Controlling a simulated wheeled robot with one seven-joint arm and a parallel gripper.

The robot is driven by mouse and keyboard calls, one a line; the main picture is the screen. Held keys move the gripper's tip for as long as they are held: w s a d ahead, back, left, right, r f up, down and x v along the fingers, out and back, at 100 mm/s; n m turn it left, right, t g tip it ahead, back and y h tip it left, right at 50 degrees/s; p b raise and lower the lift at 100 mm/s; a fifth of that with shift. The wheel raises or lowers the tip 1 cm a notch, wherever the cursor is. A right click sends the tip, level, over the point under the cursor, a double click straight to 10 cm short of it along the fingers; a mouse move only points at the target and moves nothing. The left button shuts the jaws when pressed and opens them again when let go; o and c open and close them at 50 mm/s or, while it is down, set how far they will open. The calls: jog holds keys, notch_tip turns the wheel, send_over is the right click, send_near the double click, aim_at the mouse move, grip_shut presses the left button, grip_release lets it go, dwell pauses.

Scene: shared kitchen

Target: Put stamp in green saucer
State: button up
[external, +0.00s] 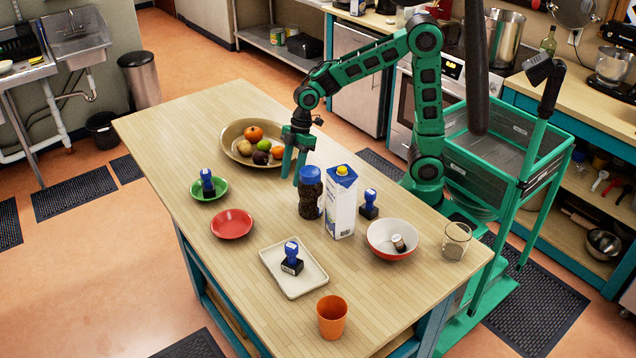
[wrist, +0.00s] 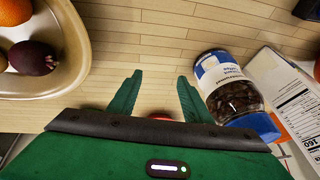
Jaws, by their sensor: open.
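A blue-handled stamp (external: 207,180) stands in the green saucer (external: 221,193) on the table's left side. A second blue stamp (external: 292,258) stands on a cream tray (external: 305,283), and a third (external: 369,204) stands on the table right of the milk carton. My gripper (external: 291,181) is over the table between the fruit bowl and the blue-lidded jar. It is open and empty, pointing down; its fingers also show in the wrist view (wrist: 159,82), with bare table between them. No stamp is clear in the wrist view.
The jar (external: 310,196) and carton (external: 341,204) stand close right of my gripper. The fruit bowl (external: 232,131) is behind it. A red saucer (external: 232,224), white-and-red bowl (external: 377,251), glass (external: 456,241) and orange cup (external: 332,316) are also on the table. The far-left tabletop is clear.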

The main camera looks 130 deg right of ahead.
jog(key=s+a+m+g, duration=0.1)
jog(key=s+a, duration=0.1)
jog(key=s, duration=0.3)
jog(key=s+a+m+g+h, duration=0.1)
jog(key=s+a, duration=0.1)
jog(key=s, duration=0.3)
jog(key=s+a+m, duration=0.1)
jog(key=s+a, duration=0.2)
jog(key=s, duration=0.2)
jog(key=shift+s+r+m+g, duration=0.25)
jog(key=shift+r+m+g, duration=0.05)
jog(key=shift+g, duration=0.1)
jog(key=s+a+m, duration=0.1)
jog(key=s, duration=0.2)
jog(key=s+a+f+g, duration=0.1)
jog(key=s, duration=0.3)
jog(key=s+m, duration=0.1)
jog(key=s, duration=0.2)
jog(key=shift+s+a+f+m+g, duration=0.25)
jog(key=shift+s+a+m+g, duration=0.05)
jog(key=shift+s+a, duration=0.1)
